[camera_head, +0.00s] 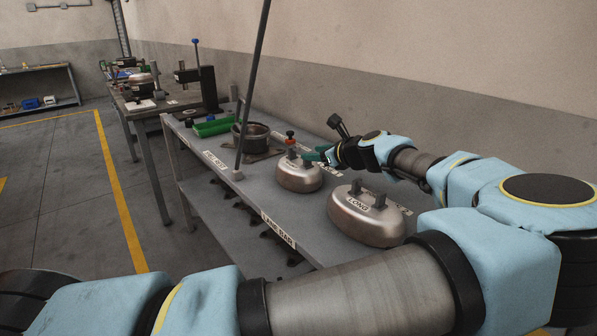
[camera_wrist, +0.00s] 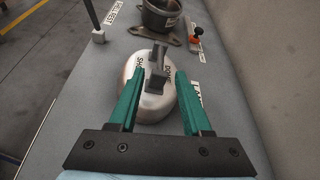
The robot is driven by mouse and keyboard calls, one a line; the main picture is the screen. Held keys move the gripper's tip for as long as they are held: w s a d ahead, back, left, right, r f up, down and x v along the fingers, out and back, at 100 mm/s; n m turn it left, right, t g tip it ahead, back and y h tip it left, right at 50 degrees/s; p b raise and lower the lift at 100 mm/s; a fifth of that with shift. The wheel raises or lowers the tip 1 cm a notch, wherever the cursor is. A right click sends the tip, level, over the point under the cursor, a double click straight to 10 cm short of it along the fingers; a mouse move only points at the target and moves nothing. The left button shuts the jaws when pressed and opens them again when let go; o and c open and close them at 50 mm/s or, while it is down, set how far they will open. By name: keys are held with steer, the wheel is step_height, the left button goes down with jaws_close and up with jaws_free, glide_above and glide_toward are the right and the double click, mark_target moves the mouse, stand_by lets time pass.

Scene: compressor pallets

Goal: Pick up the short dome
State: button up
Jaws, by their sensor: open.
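The short dome (camera_head: 298,177) is a small metallic dome with dark posts on top, standing on the grey table. In the wrist view the short dome (camera_wrist: 151,99) shows lettering and a dark upright tab between my fingers. My gripper (camera_head: 313,156) is at the dome's top in the head view. Its green fingers (camera_wrist: 158,82) are open, one on each side of the tab with gaps between. Whether they touch the dome's shell cannot be told. A larger dome marked LONG (camera_head: 366,215) stands nearer on the same table.
A dark round pot-like part (camera_head: 252,138) on a flanged base stands beyond the dome, with an orange-knobbed item (camera_head: 290,137) beside it. A thin upright pole (camera_head: 252,85) rises at the table's left edge. A grey wall runs along the right.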

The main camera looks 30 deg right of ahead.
mark_target(299, 151)
steer(key=x, duration=0.3)
steer(key=shift+p, duration=0.35)
steer(key=p+x, duration=0.2)
steer(key=x, duration=0.3)
steer(key=shift+r+p, duration=0.2)
steer(key=shift+p, duration=0.1)
steer(key=shift+w+f, duration=0.25)
steer(key=shift+w, duration=0.05)
steer(key=shift+c, duration=0.2)
jaws_close()
steer(key=shift+r, duration=0.1)
